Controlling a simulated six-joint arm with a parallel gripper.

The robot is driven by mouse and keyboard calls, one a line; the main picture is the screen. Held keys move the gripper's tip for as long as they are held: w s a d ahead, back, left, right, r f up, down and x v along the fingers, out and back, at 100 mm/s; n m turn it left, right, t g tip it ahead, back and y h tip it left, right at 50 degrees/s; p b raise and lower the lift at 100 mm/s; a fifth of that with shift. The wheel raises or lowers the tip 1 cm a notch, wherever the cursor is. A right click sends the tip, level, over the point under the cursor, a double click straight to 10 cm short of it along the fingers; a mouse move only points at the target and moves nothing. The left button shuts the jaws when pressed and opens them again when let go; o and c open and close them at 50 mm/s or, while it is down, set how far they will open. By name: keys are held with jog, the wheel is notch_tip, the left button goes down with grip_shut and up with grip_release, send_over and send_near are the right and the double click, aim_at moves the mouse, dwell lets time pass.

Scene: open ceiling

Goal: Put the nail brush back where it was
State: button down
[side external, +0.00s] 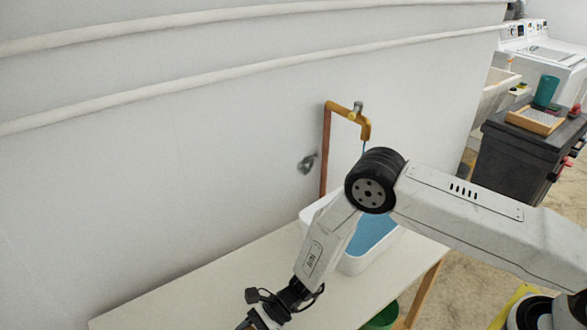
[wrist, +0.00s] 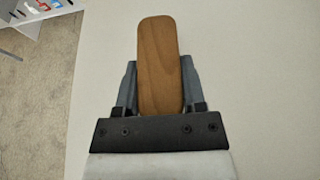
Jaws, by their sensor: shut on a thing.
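In the wrist view my gripper (wrist: 160,88) is shut on the nail brush (wrist: 158,52), which shows as a smooth brown wooden back with a rounded end. The fingers press on its two long sides, and its near end is hidden by the gripper body. Its bristles are not visible. The pale table top (wrist: 245,60) lies beyond the brush; I cannot tell whether the brush touches it. In the side external view my arm reaches down over the front of the white table (side external: 190,295), and the fingers and brush are below the picture's edge.
A white basin of blue water (side external: 372,235) stands on the table behind my arm, under a yellow tap (side external: 350,112) on a copper pipe. A green bucket (side external: 382,318) is below the table. The table's left part is bare. A grey cabinet (side external: 525,145) stands at right.

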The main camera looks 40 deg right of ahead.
jog(key=shift+f, duration=0.15)
jog(key=shift+c, duration=0.8)
grip_release()
jog(key=shift+f, duration=0.1)
jog(key=v, duration=1.2)
jog(key=shift+r, duration=0.2)
